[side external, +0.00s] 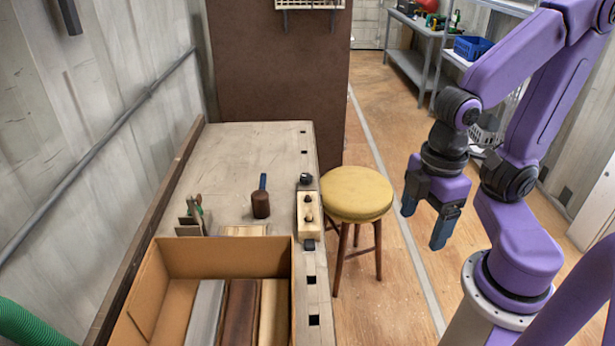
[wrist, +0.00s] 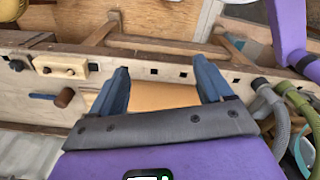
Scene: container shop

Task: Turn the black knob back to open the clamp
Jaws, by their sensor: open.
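A pale wooden block (side external: 310,228), probably the clamp, lies along the right edge of the workbench in the side view. I cannot tell which knob works the clamp. My gripper (side external: 426,217) hangs open and empty over the floor, right of the stool and well apart from the block. Its two blue fingers (wrist: 162,78) are spread in the wrist view.
A yellow stool (side external: 356,192) stands between the bench and my gripper. A cardboard box (side external: 177,243) with boards fills the near end. Hoses (wrist: 268,105) show at the wrist view's right.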

